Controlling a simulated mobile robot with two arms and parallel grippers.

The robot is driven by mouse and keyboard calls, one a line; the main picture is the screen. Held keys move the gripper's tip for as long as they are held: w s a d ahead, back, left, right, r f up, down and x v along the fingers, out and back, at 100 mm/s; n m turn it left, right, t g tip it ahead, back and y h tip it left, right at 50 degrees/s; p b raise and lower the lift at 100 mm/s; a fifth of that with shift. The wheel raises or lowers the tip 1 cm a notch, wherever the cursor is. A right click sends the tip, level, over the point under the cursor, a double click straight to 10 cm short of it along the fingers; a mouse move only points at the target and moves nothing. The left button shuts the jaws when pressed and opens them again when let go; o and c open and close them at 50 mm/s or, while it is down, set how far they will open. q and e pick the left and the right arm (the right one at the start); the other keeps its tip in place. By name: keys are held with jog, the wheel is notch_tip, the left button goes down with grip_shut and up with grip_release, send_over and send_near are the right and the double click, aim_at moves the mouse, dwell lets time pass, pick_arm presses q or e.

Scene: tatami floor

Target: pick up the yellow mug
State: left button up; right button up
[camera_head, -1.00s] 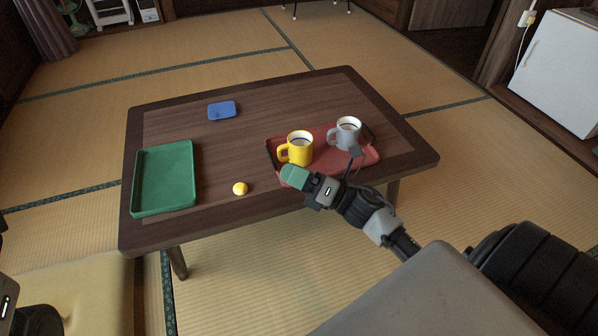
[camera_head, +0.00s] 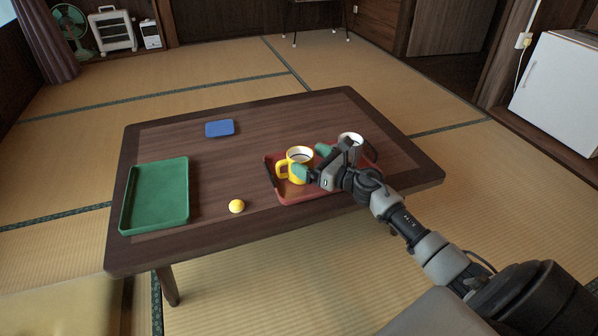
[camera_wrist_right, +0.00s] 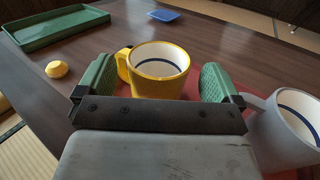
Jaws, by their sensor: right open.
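The yellow mug (camera_head: 300,157) stands upright on the red tray (camera_head: 291,197), its handle toward the left. In the right wrist view the yellow mug (camera_wrist_right: 160,72) shows a white inside with a dark blue ring. My right gripper (camera_head: 312,162) is open at the mug, and its green finger pads (camera_wrist_right: 158,83) show on the left and right sides of it. The left pad is near the handle. I cannot tell whether either pad touches the mug. My left gripper is not in view.
A grey mug (camera_head: 352,138) stands on the tray just right of my right gripper, partly hidden; it is close to the right finger in the wrist view (camera_wrist_right: 285,130).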

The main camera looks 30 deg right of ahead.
jog(key=shift+b+x, duration=0.35)
jog(key=shift+x, duration=1.25)
jog(key=shift+f, duration=0.15)
jog(key=c, duration=1.1)
